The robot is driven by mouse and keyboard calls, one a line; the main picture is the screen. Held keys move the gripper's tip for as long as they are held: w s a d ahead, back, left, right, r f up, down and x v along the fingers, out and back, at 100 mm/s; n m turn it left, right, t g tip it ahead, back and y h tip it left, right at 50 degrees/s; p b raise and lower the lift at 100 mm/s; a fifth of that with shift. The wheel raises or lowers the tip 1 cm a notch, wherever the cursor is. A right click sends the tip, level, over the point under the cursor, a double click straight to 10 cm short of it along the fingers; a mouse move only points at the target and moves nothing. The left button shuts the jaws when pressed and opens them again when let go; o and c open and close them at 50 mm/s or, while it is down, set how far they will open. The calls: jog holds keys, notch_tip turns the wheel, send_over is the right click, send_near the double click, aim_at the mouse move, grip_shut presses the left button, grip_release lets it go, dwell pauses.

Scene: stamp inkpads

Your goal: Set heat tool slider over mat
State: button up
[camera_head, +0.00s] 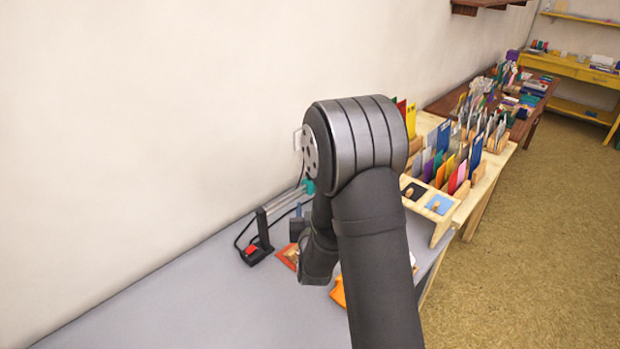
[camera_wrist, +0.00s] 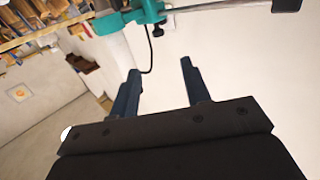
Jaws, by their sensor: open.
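The teal heat tool slider (camera_head: 308,187) sits on a silver rail (camera_head: 285,202) near the wall, partly hidden behind my arm. In the wrist view the teal slider (camera_wrist: 130,18) is at the top left of the rail (camera_wrist: 220,6), with a dark knob and a black cable hanging below it. My gripper (camera_wrist: 160,65) is open and empty, its two dark fingers apart and pointing toward the rail without visibly holding it. A reddish-brown flat piece (camera_head: 288,256), possibly the mat, lies on the table, partly hidden by my arm.
A black rail stand (camera_head: 258,250) with a red part stands on the grey table (camera_head: 190,300). An orange object (camera_head: 338,292) is partly behind my arm. A wooden rack (camera_head: 440,215) with coloured cards and pads is at the right. The table's left front is clear.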

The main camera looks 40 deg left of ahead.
jog(key=shift+m+t, duration=0.3)
jog(key=shift+t, duration=0.2)
jog(key=x, duration=1.5)
jog(key=shift+w+a+f, duration=0.2)
jog(key=shift+a, duration=0.05)
grip_shut()
